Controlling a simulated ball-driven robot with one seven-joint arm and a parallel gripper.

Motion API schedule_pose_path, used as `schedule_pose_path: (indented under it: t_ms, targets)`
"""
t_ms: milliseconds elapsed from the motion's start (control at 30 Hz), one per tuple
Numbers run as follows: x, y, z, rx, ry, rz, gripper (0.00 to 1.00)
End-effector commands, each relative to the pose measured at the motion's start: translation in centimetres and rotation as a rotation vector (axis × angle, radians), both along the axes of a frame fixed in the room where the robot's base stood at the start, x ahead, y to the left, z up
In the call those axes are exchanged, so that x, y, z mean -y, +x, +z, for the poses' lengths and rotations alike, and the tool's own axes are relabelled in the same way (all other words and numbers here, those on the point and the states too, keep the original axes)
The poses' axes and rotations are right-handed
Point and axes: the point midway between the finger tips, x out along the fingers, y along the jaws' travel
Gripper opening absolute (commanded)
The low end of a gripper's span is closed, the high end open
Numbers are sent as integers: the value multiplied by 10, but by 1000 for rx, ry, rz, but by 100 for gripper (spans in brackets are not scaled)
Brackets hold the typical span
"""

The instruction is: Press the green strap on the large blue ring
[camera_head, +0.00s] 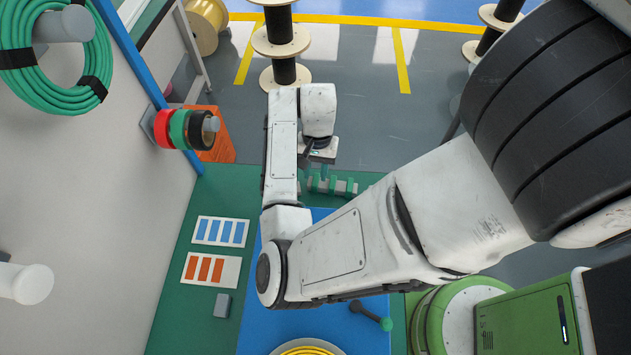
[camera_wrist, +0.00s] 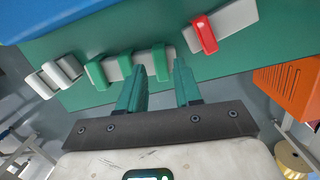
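Several green straps (camera_wrist: 160,62) sit on a grey holder at the edge of the green table in the wrist view. They also show below my gripper in the head view (camera_head: 334,186). My gripper (camera_wrist: 159,66) is open, with its two dark green fingers spread and pointing at the green straps. The rightmost green strap appears in the gap between the fingertips; I cannot tell whether it is between them or beyond. In the head view, my wrist hides most of the gripper. I cannot make out a large blue ring in either view.
A red strap (camera_wrist: 205,36) and white straps (camera_wrist: 56,77) sit on holders beside the green ones. A blue surface (camera_head: 320,325) carries a yellow coil (camera_head: 308,349) and a dark handle with a green knob (camera_head: 372,315). An orange crate (camera_head: 213,136) stands behind the table.

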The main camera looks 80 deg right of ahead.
Motion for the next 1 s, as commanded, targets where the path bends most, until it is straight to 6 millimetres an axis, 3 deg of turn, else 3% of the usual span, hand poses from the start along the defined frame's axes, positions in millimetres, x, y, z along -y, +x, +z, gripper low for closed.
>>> schedule_pose_path:
  t_ms: [1000]
  targets:
    - [0, 0, -22, 0, 0, 0, 34]
